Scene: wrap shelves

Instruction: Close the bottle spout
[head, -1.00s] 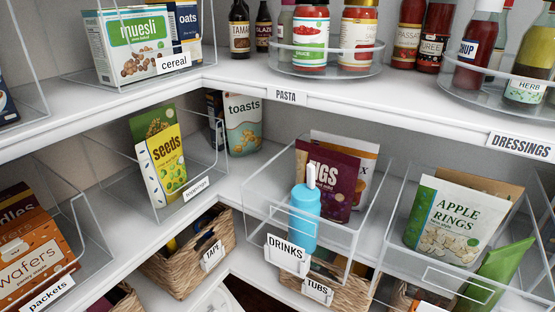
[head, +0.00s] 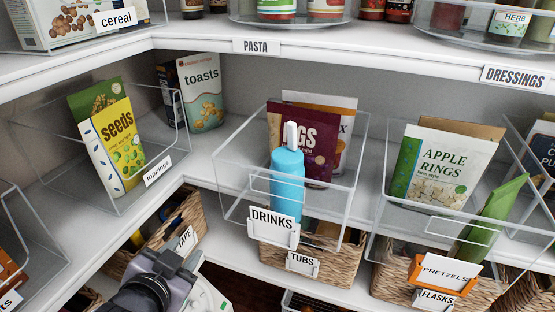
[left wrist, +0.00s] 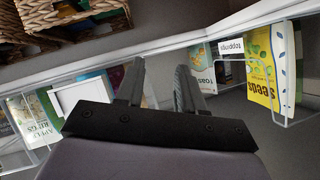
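A blue bottle (head: 288,182) stands upright in the clear bin labelled DRINKS (head: 275,220), in front of a maroon pouch (head: 311,138). Its white spout (head: 291,135) points up from the top. The bin's front wall and label cover the bottle's lower part. My left arm comes in at the bottom left of the head view, below and left of the bottle, with the fingers hard to make out there. In the left wrist view my left gripper (left wrist: 160,78) has its two black fingers apart with nothing between them. The bottle is not clear in that view. My right gripper is not in view.
A clear bin with a seeds pouch (head: 114,145) is left of the bottle. A bin with an apple rings pouch (head: 447,168) is to the right. Wicker baskets (head: 338,262) sit below. The upper shelf edge (head: 380,65) runs above the bins.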

